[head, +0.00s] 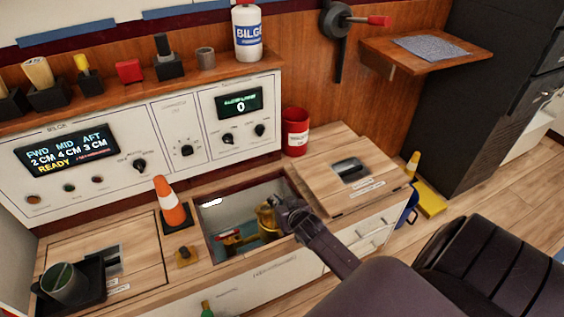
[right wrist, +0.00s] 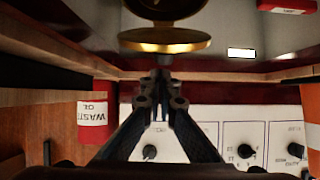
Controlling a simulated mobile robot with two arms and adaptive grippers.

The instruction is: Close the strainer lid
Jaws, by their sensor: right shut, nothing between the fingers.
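The brass strainer (head: 268,222) stands in the open bilge hatch. In the right wrist view, a flat brass disc (right wrist: 165,44) shows nearly edge-on, with a dark round brass-rimmed part (right wrist: 163,7) above it, cut off by the frame. They look like the lid and body standing apart, but I cannot tell which is which. My right gripper (head: 281,204) is shut and empty, right beside the strainer's top. In the right wrist view its fingertips (right wrist: 161,76) are close to the disc; I cannot tell if they touch. My left gripper is not in view.
A red valve handle (head: 229,239) lies left of the strainer inside the hatch. An orange cone (head: 169,203) stands left of the opening. The wooden hatch cover (head: 330,188) lies to the right, with a red waste-oil can (head: 296,133) behind. The control panel (head: 187,122) rises behind the hatch.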

